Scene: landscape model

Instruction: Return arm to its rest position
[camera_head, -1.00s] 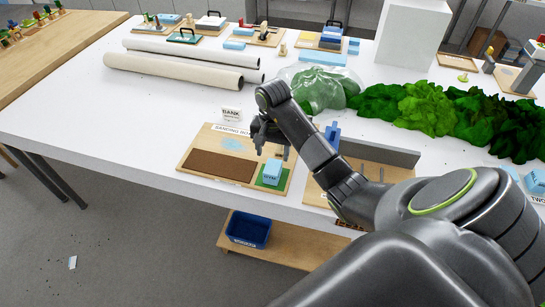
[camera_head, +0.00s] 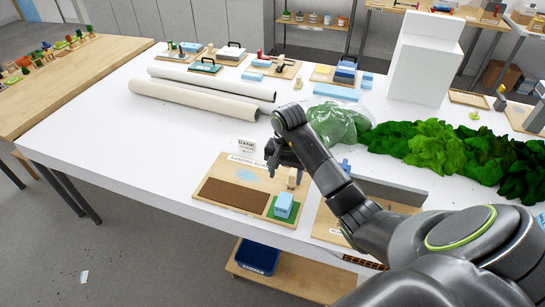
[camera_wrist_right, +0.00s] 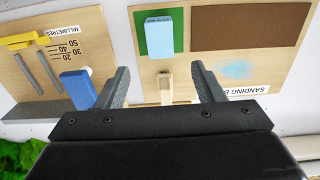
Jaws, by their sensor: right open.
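My right arm comes in from the lower right of the head view. Its gripper (camera_head: 286,166) is over the far right part of the sanding board (camera_head: 216,213). In the right wrist view the gripper's (camera_wrist_right: 162,76) two fingers stand wide apart with nothing clasped. A small wooden piece (camera_wrist_right: 165,86) shows between them in that picture, on the board below; it also shows in the head view (camera_head: 292,178). A light blue block (camera_head: 283,204) stands on the board's green patch. My left arm and gripper are out of view.
A second board with a grey wall (camera_head: 392,191) lies right of the sanding board. A dark blue bin (camera_head: 258,255) stands on the low shelf. Green moss (camera_head: 435,147), a plastic bag of greenery (camera_head: 338,122), a white box (camera_head: 424,70) and rolls (camera_head: 190,100) lie behind. The table's left part is clear.

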